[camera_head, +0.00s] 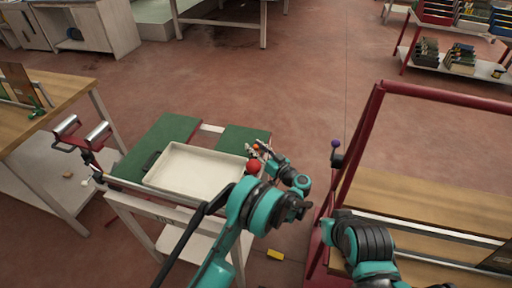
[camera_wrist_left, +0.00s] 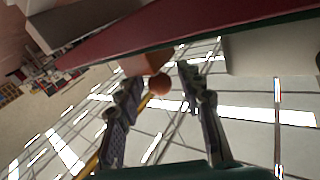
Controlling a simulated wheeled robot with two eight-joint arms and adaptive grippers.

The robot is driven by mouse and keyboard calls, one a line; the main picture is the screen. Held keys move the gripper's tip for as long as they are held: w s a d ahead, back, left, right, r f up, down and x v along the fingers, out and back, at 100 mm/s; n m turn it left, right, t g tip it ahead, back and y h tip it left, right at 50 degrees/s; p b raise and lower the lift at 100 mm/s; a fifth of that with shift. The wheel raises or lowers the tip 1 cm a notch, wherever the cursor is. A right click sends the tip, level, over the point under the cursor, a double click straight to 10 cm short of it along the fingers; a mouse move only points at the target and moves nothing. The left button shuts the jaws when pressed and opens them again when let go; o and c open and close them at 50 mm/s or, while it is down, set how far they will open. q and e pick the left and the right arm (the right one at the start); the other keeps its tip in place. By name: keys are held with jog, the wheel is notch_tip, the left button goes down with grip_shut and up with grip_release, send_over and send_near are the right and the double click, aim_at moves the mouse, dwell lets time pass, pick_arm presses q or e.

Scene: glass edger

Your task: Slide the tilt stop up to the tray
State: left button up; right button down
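The white tray (camera_head: 195,168) lies on the green-topped cart (camera_head: 165,140). At its right end is a red-orange round knob (camera_head: 253,166), which I take to be part of the tilt stop; the rest of the stop is hard to make out. My left gripper (camera_head: 258,152) is at that right end, close to the knob. In the left wrist view its two fingers (camera_wrist_left: 160,100) are spread apart, and an orange ball knob (camera_wrist_left: 159,84) with an orange block (camera_wrist_left: 135,62) behind it shows between them. I cannot tell whether the fingers touch it.
A red-framed bench (camera_head: 420,200) with a wooden top stands close on the right. A wooden table (camera_head: 45,95) is at far left.

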pick_arm(q)
jog(key=v, duration=1.2)
